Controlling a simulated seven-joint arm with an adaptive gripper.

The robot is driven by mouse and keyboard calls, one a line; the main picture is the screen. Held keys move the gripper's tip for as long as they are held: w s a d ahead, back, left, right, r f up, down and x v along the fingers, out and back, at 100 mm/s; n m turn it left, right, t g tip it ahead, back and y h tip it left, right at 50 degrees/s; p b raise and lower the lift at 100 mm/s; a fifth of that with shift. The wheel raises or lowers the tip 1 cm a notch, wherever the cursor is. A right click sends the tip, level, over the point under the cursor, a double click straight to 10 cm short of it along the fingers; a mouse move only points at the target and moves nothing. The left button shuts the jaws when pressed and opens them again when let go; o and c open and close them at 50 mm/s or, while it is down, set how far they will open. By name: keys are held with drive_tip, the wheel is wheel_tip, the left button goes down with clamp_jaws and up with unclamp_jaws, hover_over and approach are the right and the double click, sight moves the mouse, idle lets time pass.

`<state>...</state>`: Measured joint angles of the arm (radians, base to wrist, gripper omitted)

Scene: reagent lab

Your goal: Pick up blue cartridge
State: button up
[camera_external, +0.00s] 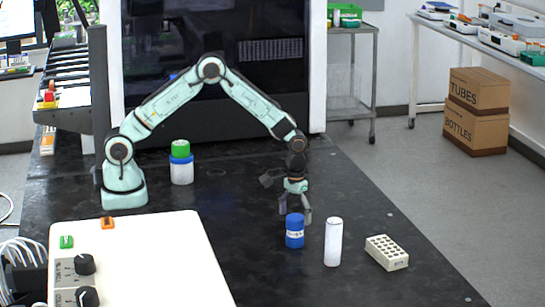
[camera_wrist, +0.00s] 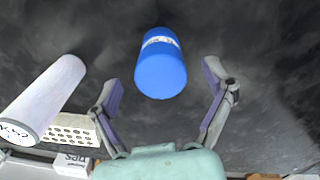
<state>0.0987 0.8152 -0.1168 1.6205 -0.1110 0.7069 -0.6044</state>
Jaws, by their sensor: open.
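The blue cartridge (camera_external: 295,231) stands upright on the black table, with a pale label band on its side. In the wrist view the blue cartridge (camera_wrist: 161,66) lies ahead of the fingertips, centred between them and apart from both. My gripper (camera_external: 295,216) is open and empty, just behind and above the cartridge in the external view. In the wrist view its two fingers (camera_wrist: 161,84) are spread wide. The cartridge hides part of the gripper in the external view.
A white cylinder (camera_external: 333,242) stands close to the right of the cartridge, with a white perforated rack (camera_external: 386,253) beyond it. A white and blue jar with a green lid (camera_external: 181,162) stands farther back left. A white control box (camera_external: 140,262) fills the front left.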

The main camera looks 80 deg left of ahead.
sight(295, 227)
drive_tip(key=shift+f, duration=1.9)
drive_tip(key=c, duration=1.3)
